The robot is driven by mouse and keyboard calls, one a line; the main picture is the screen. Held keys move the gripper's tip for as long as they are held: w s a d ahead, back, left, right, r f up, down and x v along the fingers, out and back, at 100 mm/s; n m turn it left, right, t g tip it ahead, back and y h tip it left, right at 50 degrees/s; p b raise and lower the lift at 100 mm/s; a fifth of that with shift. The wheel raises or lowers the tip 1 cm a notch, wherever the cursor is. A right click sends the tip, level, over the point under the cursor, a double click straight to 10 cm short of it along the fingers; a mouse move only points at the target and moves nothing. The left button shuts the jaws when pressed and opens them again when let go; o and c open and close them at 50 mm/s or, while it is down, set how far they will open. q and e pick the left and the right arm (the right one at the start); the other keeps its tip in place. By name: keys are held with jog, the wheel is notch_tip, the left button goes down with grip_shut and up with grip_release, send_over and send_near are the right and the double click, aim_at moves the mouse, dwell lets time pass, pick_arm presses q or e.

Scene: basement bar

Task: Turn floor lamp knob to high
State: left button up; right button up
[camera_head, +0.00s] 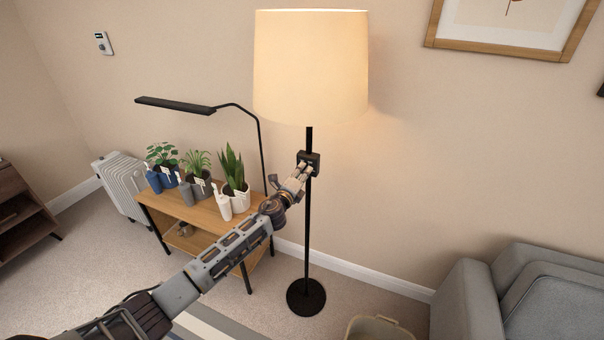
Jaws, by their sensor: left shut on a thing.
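The floor lamp stands upright against the wall, with a cream shade (310,65) that glows warmly, a thin black pole (308,230) and a round black base (306,297). A small dark box with the knob (314,158) sits on the pole below the shade. My left gripper (306,165) reaches up from the lower left and is shut at this box. Its fingers cover part of the box, so the knob itself and its setting cannot be made out. My right gripper is not in view.
A wooden plant table (205,212) with potted plants, bottles and a black desk lamp (176,105) stands left of the pole. A white radiator (124,185) is behind it. A grey sofa (465,305) and a beige basket (378,328) are at the lower right.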

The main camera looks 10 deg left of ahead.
pick_arm(q)
jog(key=shift+f+m, duration=0.1)
jog(key=shift+m, duration=0.3)
jog(key=o, duration=1.1)
jog(key=shift+c, duration=0.2)
jog(key=s+a, duration=0.2)
jog(key=s, duration=0.9)
jog(key=shift+s+a, duration=0.2)
jog(key=shift+s, duration=0.2)
jog(key=shift+n, duration=0.4)
